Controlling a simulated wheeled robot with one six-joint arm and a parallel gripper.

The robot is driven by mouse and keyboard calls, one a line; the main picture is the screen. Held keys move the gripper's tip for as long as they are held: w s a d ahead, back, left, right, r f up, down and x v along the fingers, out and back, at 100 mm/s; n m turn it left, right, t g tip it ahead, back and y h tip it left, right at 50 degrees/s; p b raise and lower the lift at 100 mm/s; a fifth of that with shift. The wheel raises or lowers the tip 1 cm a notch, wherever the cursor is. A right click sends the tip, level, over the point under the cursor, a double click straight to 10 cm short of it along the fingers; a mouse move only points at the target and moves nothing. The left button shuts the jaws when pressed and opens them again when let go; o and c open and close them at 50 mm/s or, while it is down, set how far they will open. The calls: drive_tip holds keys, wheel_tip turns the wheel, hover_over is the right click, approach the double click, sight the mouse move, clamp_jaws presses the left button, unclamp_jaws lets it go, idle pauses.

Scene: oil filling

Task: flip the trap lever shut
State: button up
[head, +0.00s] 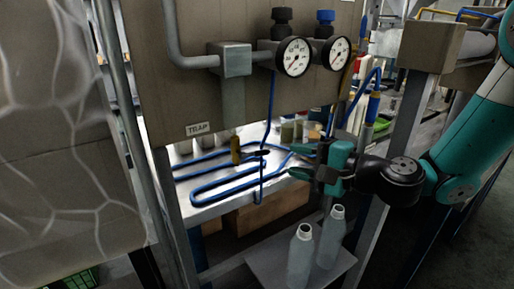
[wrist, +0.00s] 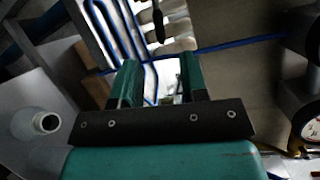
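The trap lever (head: 262,153) is a small black handle in the head view, sticking out sideways to the right from a brass-coloured valve body (head: 236,150) below the TRAP label (head: 198,129). My gripper (head: 306,162) is to the right of the lever, apart from it, with its fingers pointing left. In the wrist view my gripper (wrist: 160,78) has its two green fingers spread, with nothing visibly held between them. A dark elongated piece (wrist: 158,24) shows beyond the fingertips there; it looks like the lever, but I cannot be sure.
Two gauges (head: 293,57) with black and blue knobs sit on the panel above. A blue vertical line (head: 270,104) and a looped blue tube (head: 228,185) run near the lever. Two grey bottles (head: 299,257) stand on a low shelf (head: 268,262) below my gripper. A post (head: 400,130) stands at right.

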sight(266, 153)
drive_tip(key=p+x, duration=0.2)
drive_tip(key=x, duration=0.8)
drive_tip(key=shift+a, duration=0.25)
